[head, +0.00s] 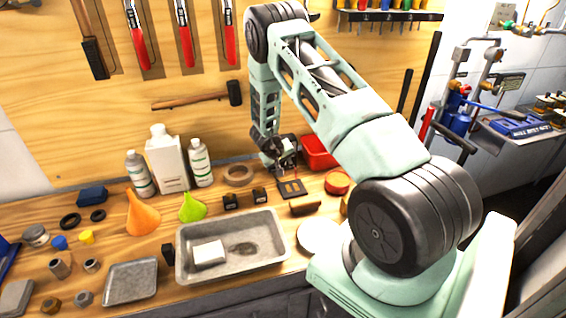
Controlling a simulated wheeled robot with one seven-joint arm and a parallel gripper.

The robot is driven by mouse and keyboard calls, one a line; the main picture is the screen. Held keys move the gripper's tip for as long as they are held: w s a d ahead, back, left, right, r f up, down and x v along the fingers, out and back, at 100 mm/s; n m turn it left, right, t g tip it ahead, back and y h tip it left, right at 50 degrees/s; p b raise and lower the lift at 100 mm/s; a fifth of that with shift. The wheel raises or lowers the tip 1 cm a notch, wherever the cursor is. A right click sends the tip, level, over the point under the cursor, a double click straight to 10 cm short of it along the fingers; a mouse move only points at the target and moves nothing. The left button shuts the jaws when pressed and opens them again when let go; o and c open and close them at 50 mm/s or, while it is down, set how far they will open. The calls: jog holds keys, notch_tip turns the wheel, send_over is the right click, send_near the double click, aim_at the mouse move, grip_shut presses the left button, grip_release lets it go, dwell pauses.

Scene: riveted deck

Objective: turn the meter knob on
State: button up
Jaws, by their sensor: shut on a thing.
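My gripper (284,171) points down over the back of the wooden bench. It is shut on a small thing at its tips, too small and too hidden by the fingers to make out. A flat dark piece with two tan marks (292,188) lies right below the fingertips. I cannot tell whether it is the meter or whether the fingers touch it. No meter knob can be clearly made out.
Two small black blocks (246,199) and a tape ring (239,174) lie left of my gripper. A red bin (319,152) stands just behind it to the right. A grey metal tray (184,262) is in front. White bottles (166,158) stand at the back left.

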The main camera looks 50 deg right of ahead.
jog(key=shift+s+d+f+t+y+b, duration=0.1)
jog(key=shift+d+t+y+b, duration=0.1)
jog(key=shift+t+y+b, duration=0.3)
jog(key=y+b, duration=0.1)
jog(key=b, duration=0.1)
jog(key=m+t+y+b, duration=0.1)
jog(key=b, duration=0.1)
jog(key=shift+s+d+f, duration=0.1)
jog(key=shift+d+f, duration=0.05)
jog(key=shift+f, duration=0.1)
jog(key=t+y+b, duration=0.1)
jog(key=y+b, duration=0.1)
jog(key=b, duration=0.3)
jog(key=shift+d+r+b, duration=0.1)
jog(key=shift+d+b, duration=0.05)
jog(key=shift+b, duration=0.25)
jog(key=shift+s+r+b, duration=0.1)
jog(key=shift+b, duration=0.7)
jog(key=shift+r+m+t+y+b, duration=0.2)
jog(key=shift+m+t+y+b, duration=0.1)
jog(key=shift+y+b, duration=0.25)
jog(key=o, duration=1)
jog(key=shift+c, duration=0.2)
jog(key=b+v, duration=0.1)
jog(key=v, duration=1.6)
jog(key=shift+r, duration=0.2)
